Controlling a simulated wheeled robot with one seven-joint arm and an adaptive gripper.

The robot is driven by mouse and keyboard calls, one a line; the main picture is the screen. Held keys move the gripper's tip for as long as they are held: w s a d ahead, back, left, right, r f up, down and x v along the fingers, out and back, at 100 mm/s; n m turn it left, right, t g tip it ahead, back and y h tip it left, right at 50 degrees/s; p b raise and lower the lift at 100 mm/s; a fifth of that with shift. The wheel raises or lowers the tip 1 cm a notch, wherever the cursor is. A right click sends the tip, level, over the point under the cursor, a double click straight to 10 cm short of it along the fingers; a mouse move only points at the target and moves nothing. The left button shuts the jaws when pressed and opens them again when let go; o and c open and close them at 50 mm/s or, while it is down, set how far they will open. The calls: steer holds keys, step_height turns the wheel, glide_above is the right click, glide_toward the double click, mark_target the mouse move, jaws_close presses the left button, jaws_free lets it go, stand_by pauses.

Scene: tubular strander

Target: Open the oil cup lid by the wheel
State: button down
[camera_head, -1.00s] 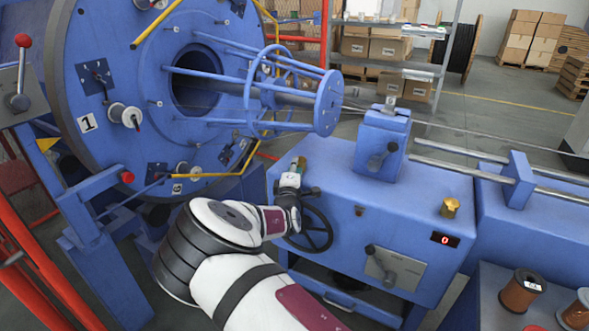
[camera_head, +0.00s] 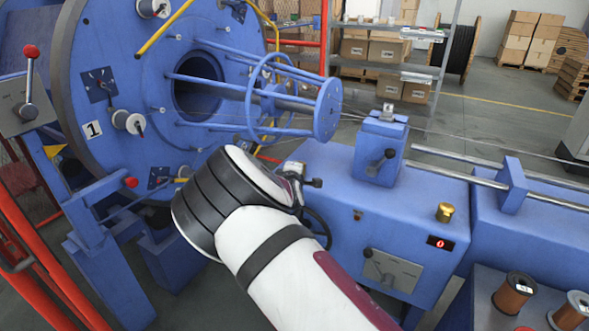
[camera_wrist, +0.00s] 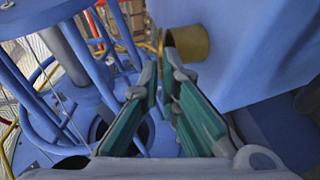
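The brass oil cup (camera_wrist: 190,42) shows in the wrist view at the top centre, against the blue housing. In the head view my arm hides the gripper and this cup. The handwheel (camera_head: 323,230) on the housing front is mostly hidden behind my arm.
Copper spools (camera_head: 514,293) stand at lower right.

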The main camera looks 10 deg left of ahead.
steer(key=shift+w+d+r+m+g, duration=0.1)
steer(key=shift+w+r+m+g, duration=0.1)
steer(key=shift+r+g, duration=0.25)
steer(key=shift+w+d+r+m+g, duration=0.1)
steer(key=shift+w+r+g, duration=0.05)
steer(key=shift+r+g, duration=0.25)
steer(key=shift+w+d+r+m+g+y, duration=0.1)
steer(key=shift+w+r+m+g+y, duration=0.35)
steer(key=shift+g, duration=0.4)
steer(key=g+b, duration=0.1)
steer(key=w+r+g+b, duration=0.1)
steer(key=g+b, duration=0.1)
steer(key=g+y+b, duration=0.1)
steer(key=b, duration=0.1)
steer(key=shift+w+d+r+m, duration=0.25)
steer(key=shift+w+r+m, duration=0.1)
steer(key=shift+w+r, duration=0.05)
steer(key=shift+g, duration=0.3)
steer(key=c, duration=1.8)
jaws_free()
steer(key=v, duration=1.2)
